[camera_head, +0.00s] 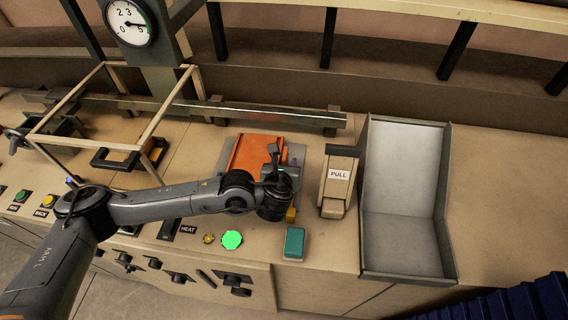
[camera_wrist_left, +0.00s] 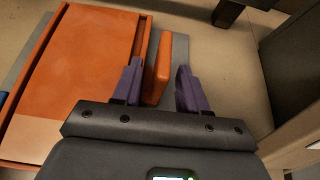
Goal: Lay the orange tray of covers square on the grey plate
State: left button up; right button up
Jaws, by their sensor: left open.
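The orange tray (camera_head: 250,150) lies over the grey plate (camera_head: 226,152) on the bench, and my left arm partly covers both. In the left wrist view the tray (camera_wrist_left: 85,60) fills the left side, and bare grey plate (camera_wrist_left: 212,75) shows to its right. An upright orange grip (camera_wrist_left: 164,60) stands along the tray's right side. My left gripper (camera_head: 274,158) is over the tray's right side. In the wrist view its two purple fingers are apart, one on each side of the grip. Whether the tray sits square is hard to tell. My right gripper is out of view.
A lever block marked PULL (camera_head: 338,180) and a pale metal chute (camera_head: 403,170) stand to the right. A lit green button (camera_head: 232,240) and a teal block (camera_head: 294,243) are in front. A raised frame (camera_head: 120,145) stands to the left.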

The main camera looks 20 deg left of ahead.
pick_arm(q)
jog(key=shift+r, duration=0.3)
jog(key=shift+s+d+r, duration=0.1)
jog(key=shift+s+d, duration=0.05)
jog(key=shift+s, duration=0.25)
jog(key=p+v, duration=0.3)
jog(key=v, duration=0.8)
jog(key=shift+s, duration=0.1)
